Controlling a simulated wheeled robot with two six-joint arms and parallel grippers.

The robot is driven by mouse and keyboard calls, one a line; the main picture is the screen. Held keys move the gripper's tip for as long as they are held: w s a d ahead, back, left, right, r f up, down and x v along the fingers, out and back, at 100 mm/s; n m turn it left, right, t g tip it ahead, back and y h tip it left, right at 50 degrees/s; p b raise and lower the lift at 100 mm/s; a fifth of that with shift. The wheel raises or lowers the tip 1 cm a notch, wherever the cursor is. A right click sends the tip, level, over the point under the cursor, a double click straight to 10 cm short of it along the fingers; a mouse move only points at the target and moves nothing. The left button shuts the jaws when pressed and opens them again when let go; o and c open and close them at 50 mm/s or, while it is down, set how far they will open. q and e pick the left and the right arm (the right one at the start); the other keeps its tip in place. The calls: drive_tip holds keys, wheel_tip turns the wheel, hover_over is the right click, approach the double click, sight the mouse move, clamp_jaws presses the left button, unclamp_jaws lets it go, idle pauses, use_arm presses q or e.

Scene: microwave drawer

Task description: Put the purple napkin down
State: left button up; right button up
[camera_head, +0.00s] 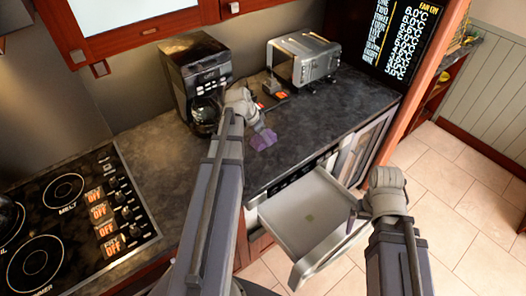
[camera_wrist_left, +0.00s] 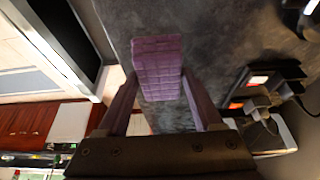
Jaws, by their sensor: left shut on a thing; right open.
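The purple napkin (camera_head: 263,140) is a small folded block at the end of my left arm, over the dark countertop in the head view. In the left wrist view the napkin (camera_wrist_left: 157,65) sits between the two fingers of my left gripper (camera_wrist_left: 164,92), which is shut on it. I cannot tell whether the napkin touches the counter. My right gripper (camera_head: 353,220) is open beside the pulled-out drawer (camera_head: 305,205), at its right edge. Its fingers are partly hidden by the wrist.
A coffee maker (camera_head: 197,80) and a toaster (camera_head: 303,60) stand at the back of the countertop (camera_head: 345,105). Outlets with plugs (camera_head: 272,91) lie between them. A stove (camera_head: 75,215) is at left. Bare counter lies right of the napkin.

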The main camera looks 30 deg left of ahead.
sight(253, 142)
use_arm(q)
drive_tip(key=shift+w+f, duration=0.1)
drive_tip(key=shift+f, duration=0.1)
wheel_tip(253, 142, down, 10)
drive_tip(key=b, duration=1)
drive_tip(key=shift+r, duration=0.15)
drive_tip(key=shift+f, duration=0.2)
drive_tip(key=o, duration=1.5)
drive_tip(key=shift+r, duration=0.1)
drive_tip(key=shift+p+v, duration=0.65)
drive_tip(key=shift+v, duration=0.15)
drive_tip(key=p+v, duration=1)
drive_tip(key=shift+r, duration=0.4)
